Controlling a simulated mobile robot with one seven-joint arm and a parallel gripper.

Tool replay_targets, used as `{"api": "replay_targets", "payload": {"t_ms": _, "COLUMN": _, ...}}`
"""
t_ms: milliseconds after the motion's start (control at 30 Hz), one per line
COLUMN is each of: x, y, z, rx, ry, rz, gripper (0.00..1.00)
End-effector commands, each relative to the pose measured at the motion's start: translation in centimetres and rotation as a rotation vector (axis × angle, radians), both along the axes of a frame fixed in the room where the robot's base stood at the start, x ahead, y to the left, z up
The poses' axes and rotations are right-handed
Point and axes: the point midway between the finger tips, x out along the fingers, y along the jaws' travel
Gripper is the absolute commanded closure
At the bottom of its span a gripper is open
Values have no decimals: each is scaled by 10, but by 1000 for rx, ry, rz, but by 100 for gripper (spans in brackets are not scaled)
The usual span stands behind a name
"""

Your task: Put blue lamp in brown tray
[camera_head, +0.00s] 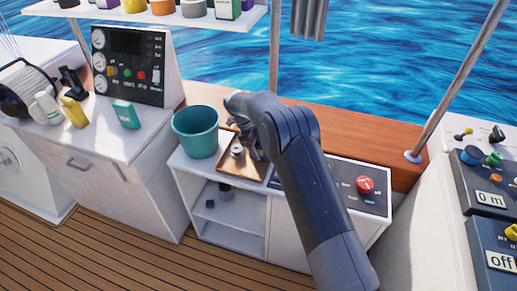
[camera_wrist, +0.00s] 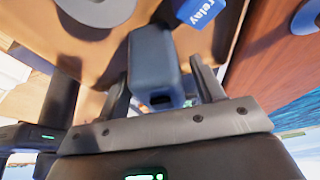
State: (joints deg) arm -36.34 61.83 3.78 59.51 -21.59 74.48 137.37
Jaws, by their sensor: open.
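The brown tray (camera_head: 246,172) lies on the white cabinet top beside the teal bucket, partly hidden by my arm. In the wrist view, the tray's brown surface (camera_wrist: 120,55) fills the upper middle. A dark blue block-like thing (camera_wrist: 152,55), which looks like the blue lamp, stands between my gripper's (camera_wrist: 163,78) two fingers, over or on the tray; its contact with the tray is not clear. My gripper is open, with its fingers on either side of the lamp. In the head view, my gripper (camera_head: 250,148) is over the tray and the lamp cannot be made out.
A round grey metal part (camera_head: 237,150) and a blue box marked "relay" (camera_wrist: 208,10) are in the tray. The teal bucket (camera_head: 196,132) stands close at left. A panel with a red knob (camera_head: 364,185) is to the right. A shelf (camera_head: 150,14) hangs at upper left.

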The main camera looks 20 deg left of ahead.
Motion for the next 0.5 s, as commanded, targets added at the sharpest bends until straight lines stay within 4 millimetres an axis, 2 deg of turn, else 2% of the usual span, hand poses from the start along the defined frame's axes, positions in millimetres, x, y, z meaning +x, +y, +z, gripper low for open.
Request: {"api": "replay_targets", "payload": {"t_ms": 500, "x": 0, "y": 39, "z": 91, "rx": 2, "ry": -2, "rz": 2, "gripper": 38}}
